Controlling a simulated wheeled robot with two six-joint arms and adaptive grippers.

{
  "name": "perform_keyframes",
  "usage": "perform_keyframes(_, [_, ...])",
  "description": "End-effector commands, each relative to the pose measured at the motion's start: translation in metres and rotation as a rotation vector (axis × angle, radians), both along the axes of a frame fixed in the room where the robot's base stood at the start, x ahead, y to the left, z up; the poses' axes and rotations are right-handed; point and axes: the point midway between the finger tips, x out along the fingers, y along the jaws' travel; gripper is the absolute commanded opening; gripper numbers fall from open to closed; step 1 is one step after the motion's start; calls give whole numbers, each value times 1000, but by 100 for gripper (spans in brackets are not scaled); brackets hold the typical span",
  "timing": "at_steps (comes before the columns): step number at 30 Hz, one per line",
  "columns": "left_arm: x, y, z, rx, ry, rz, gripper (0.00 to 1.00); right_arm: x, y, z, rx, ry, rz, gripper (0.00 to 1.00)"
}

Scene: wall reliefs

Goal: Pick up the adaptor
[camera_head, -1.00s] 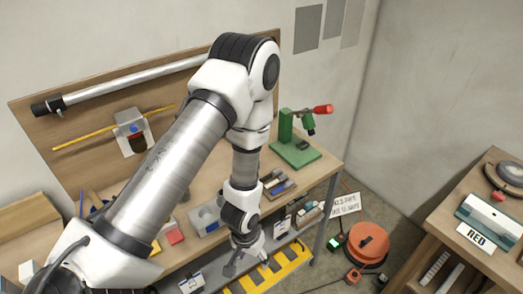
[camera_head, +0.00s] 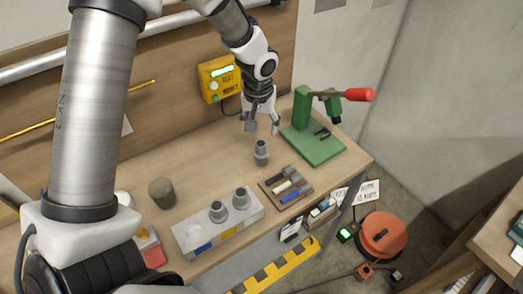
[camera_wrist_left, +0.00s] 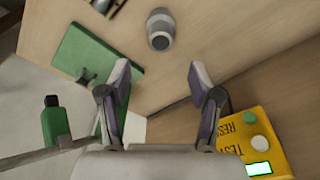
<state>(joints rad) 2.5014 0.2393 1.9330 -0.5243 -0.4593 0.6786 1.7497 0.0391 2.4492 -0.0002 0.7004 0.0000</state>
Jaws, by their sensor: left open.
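A grey, stepped cylindrical adaptor (camera_head: 261,153) stands upright on the workbench, between the green press and the wooden board. It also shows at the top of the left wrist view (camera_wrist_left: 160,30). Two similar grey pieces (camera_head: 218,211) (camera_head: 241,198) stand in a pale block. My left gripper (camera_head: 262,127) is open and empty, fingers pointing down, behind and above the lone adaptor in the head view. In the wrist view its spread fingertips (camera_wrist_left: 160,76) are apart from the adaptor, which lies beyond the gap. My right gripper is not in view.
The green press (camera_head: 313,140) with a red handle stands right of the gripper. A yellow test box (camera_head: 219,79) is on the back panel. The pale block (camera_head: 192,240), a dark green cylinder (camera_head: 162,192) and a tool board (camera_head: 270,187) occupy the front.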

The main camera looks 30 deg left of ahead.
Motion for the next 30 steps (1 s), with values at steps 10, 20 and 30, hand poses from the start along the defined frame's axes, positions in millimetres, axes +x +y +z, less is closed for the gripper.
perform_keyframes(10, [3,2,-42,0,3,-1,64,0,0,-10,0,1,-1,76])
perform_keyframes(20, [12,8,-91,-1,2,-1,64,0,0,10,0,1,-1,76])
perform_keyframes(30, [13,8,-94,-1,0,-1,21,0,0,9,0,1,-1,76])
